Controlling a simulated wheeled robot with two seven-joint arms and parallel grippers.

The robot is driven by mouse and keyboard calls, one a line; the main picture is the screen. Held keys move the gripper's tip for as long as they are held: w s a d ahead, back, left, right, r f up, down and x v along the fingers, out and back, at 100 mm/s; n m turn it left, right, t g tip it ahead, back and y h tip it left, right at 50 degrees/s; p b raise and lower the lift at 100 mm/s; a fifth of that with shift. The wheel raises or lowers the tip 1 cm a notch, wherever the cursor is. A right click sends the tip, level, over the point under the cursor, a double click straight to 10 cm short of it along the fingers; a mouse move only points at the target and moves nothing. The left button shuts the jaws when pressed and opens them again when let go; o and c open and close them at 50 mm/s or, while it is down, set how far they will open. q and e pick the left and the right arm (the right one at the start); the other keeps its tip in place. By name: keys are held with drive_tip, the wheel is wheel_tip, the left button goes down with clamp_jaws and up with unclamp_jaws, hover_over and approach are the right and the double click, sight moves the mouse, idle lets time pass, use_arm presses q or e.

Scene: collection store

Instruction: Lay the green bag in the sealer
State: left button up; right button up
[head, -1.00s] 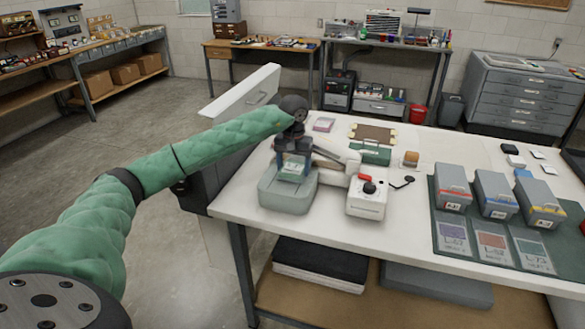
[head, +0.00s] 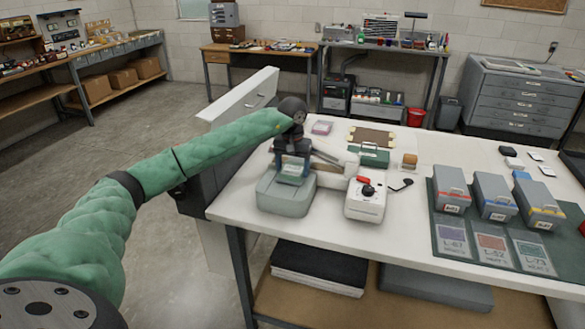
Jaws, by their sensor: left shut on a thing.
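My left gripper (head: 291,166) points down over the left part of the white table and is shut on a small green bag (head: 291,178). The gripper hides part of the bag. The bag is just above a grey-green open bin (head: 284,200); I cannot tell whether it touches the bin. The sealer (head: 365,206) is a white box with a black knob and a red part on top, right of the bin. A long bar reaches from it to the left, behind the gripper and partly hidden by it. My right gripper is out of view.
A dark green case (head: 372,158), a brown board (head: 371,136) and a small orange-brown block (head: 409,161) stand behind the sealer. Several grey lidded boxes (head: 447,187) and cards sit on a dark mat (head: 446,262) at the right. The table front before the sealer is clear.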

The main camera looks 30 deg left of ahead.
use_arm(q)
drive_tip(key=shift+f+b, duration=0.45)
idle(0.3)
drive_tip(key=o, duration=1.1)
drive_tip(key=shift+o, duration=0.2)
